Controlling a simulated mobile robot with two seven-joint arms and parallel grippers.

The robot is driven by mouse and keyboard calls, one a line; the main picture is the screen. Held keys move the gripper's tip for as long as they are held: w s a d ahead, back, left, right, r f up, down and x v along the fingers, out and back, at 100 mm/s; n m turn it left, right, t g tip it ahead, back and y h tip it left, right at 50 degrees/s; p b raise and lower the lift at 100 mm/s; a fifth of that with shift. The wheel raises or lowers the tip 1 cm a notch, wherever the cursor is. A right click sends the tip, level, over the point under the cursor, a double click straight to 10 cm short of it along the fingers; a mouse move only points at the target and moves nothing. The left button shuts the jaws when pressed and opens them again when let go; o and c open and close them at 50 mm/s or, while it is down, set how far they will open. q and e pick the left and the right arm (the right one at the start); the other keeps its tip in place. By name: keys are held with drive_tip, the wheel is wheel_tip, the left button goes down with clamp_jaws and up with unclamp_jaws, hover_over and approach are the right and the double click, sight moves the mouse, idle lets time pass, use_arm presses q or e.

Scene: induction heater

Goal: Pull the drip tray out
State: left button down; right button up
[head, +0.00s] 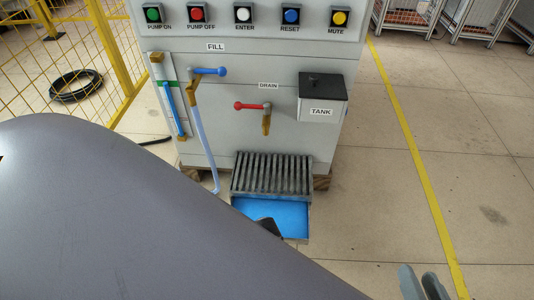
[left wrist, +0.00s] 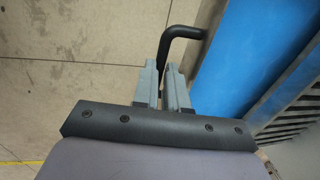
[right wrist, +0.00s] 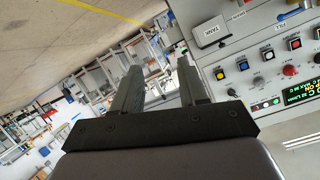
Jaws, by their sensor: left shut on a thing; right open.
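The blue drip tray (head: 285,214) sits low at the front of the grey machine, with part of it sticking out from under a dark slatted grate (head: 272,174). In the left wrist view the tray (left wrist: 226,65) has a bent black handle (left wrist: 183,32). My left gripper (left wrist: 163,75) is shut on the end of this handle, beside the tray. In the head view my large grey arm hides most of the left gripper and the tray's near left part. My right gripper (head: 424,284) is open and empty, at the lower right, away from the tray.
The machine front (head: 225,128) carries a blue fill valve (head: 208,71), a red drain valve (head: 250,106), a black-lidded tank box (head: 323,97) and a row of buttons. A yellow fence (head: 120,50) stands at left. The floor right of the tray is clear.

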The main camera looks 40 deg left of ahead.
drive_tip(key=shift+f, duration=0.1)
use_arm(q)
drive_tip(key=c, duration=1.2)
unclamp_jaws()
drive_tip(key=shift+o, duration=0.2)
drive_tip(key=shift+r+p, duration=0.4)
drive_tip(key=shift+r, duration=0.1)
wheel_tip(320, 180, up, 6)
drive_tip(key=s+p, duration=0.1)
drive_tip(key=p, duration=0.3)
drive_tip(key=shift+d, duration=0.3)
use_arm(e)
drive_tip(key=shift+s+d+r+n+h, duration=0.15)
drive_tip(key=shift+s+d+r+h, duration=0.2)
drive_tip(key=shift+d, duration=0.3)
drive_tip(key=shift+s+d+r+n+h, duration=0.1)
drive_tip(key=shift+d+n+h, duration=0.1)
drive_tip(key=shift+d+h, duration=0.4)
drive_tip(key=shift+s+d+r+n+h, duration=0.15)
drive_tip(key=shift+d+r+h, duration=0.1)
drive_tip(key=shift+d, duration=0.5)
